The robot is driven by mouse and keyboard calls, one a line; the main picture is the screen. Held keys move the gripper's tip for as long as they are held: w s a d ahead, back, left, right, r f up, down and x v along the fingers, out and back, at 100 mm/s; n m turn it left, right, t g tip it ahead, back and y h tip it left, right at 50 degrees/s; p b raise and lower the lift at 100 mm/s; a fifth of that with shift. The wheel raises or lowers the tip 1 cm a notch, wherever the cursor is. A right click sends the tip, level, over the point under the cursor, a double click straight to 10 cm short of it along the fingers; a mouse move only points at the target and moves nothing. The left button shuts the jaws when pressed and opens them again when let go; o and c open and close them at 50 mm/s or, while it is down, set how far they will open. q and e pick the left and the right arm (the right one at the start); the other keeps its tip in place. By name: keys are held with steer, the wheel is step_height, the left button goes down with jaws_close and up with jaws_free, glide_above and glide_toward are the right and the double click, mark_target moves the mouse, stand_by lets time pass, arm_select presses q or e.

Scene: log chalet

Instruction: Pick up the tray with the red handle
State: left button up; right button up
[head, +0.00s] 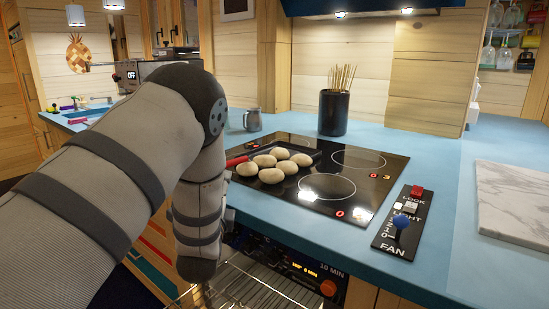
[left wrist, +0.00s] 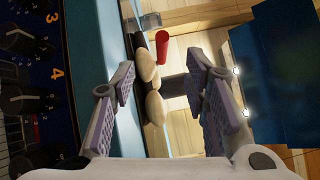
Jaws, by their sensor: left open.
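The dark tray lies on the black cooktop (head: 340,205) in the head view, with several pale round buns (head: 270,176) on it. Its red handle (head: 237,162) points left toward my left arm, and part of it may be hidden by that arm. In the left wrist view the red handle (left wrist: 162,48) stands out beyond the buns (left wrist: 146,60), seen edge-on. My left gripper (left wrist: 165,95) is open, with the buns and handle showing between and beyond its fingers. Nothing is held. In the head view its fingers are hidden. My right gripper is not in view.
A black pot of sticks (head: 333,112) and a grey mug (head: 252,120) stand behind the cooktop. A control panel (head: 400,222) with a blue knob is at its right, and a marble board (head: 515,200) beyond. An oven (head: 275,270) with a rack sits below the counter edge.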

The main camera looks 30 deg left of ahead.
arm_select(q)
steer(key=b+x, duration=0.1)
steer(key=x, duration=1)
steer(key=shift+w, duration=0.35)
steer(key=shift+r, duration=0.15)
jaws_close()
steer(key=shift+r, duration=0.1)
